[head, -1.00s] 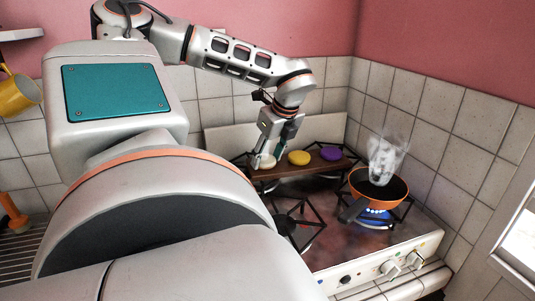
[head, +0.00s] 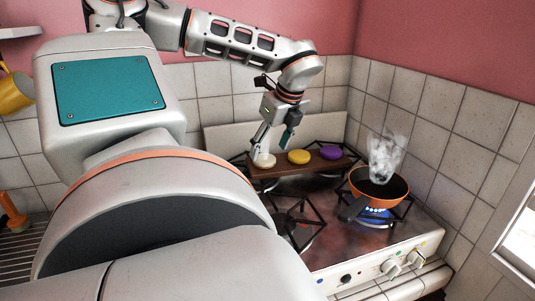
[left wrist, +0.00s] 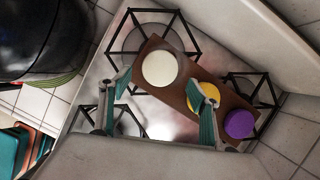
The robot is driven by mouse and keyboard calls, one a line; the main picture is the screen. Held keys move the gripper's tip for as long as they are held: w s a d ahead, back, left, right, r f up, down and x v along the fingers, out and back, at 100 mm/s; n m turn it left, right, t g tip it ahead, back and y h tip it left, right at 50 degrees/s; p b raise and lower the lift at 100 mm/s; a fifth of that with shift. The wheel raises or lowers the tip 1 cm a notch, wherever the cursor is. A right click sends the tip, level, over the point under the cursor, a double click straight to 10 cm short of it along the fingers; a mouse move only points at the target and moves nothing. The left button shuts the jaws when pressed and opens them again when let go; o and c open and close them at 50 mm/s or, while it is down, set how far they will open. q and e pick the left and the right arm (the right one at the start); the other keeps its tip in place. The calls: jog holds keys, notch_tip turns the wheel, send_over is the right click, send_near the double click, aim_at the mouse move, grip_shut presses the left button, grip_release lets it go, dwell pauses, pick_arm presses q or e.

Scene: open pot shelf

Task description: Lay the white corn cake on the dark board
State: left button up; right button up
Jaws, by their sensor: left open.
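The white corn cake (head: 264,160) lies flat on the left end of the dark board (head: 300,170). It also shows as a pale disc in the left wrist view (left wrist: 160,68), on the brown board (left wrist: 172,93). A yellow cake (head: 299,157) and a purple cake (head: 331,153) lie to its right on the same board. My left gripper (head: 272,146) is open and empty just above the white cake, its fingers spread wide. The left wrist view shows both fingers (left wrist: 158,92) apart, with nothing between them. My right gripper is not in view.
The board rests across the back of the stove, over black burner grates (head: 297,222). To the right, an orange pan (head: 374,202) steams over a lit blue flame. A tiled wall stands behind and at the right.

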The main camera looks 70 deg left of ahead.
pick_arm(q)
jog(key=v, duration=0.8)
jog(key=shift+r+b, duration=0.2)
jog(key=shift+b, duration=0.25)
jog(key=shift+d, duration=0.1)
